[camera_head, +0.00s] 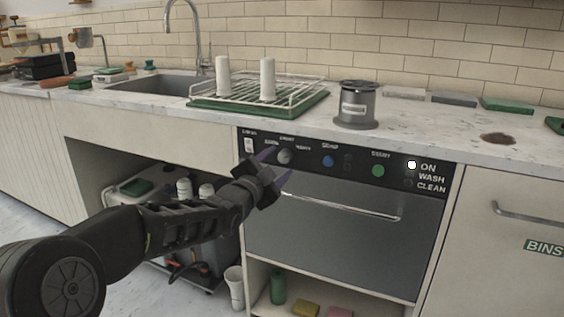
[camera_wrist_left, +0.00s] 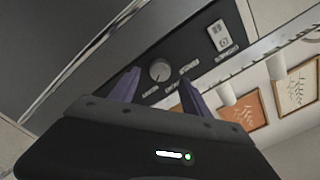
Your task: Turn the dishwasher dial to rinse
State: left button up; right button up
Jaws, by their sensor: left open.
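The dishwasher (camera_head: 330,235) is built in under the counter, with a black control panel along its top. Its grey round dial (camera_head: 285,156) sits at the panel's left part, with small labels around it that are too small to read surely. My left gripper (camera_head: 277,168) is open and empty in front of the panel, with its fingertips near the dial. In the left wrist view the dial (camera_wrist_left: 159,70) shows beyond and between the two purple fingers (camera_wrist_left: 155,92), apparently apart from them. My right gripper is in neither view.
The panel also has a white switch (camera_head: 248,145), a blue button (camera_head: 328,161), a green button (camera_head: 378,170) and a lit ON lamp (camera_head: 411,165). The door handle (camera_head: 345,207) runs below. A dish rack (camera_head: 300,92) and a metal canister (camera_head: 356,105) stand on the counter above.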

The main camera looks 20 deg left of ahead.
aim_at(284, 158)
pick_arm(q)
jog(key=shift+w, duration=1.7)
jog(key=shift+c, duration=0.4)
grip_shut()
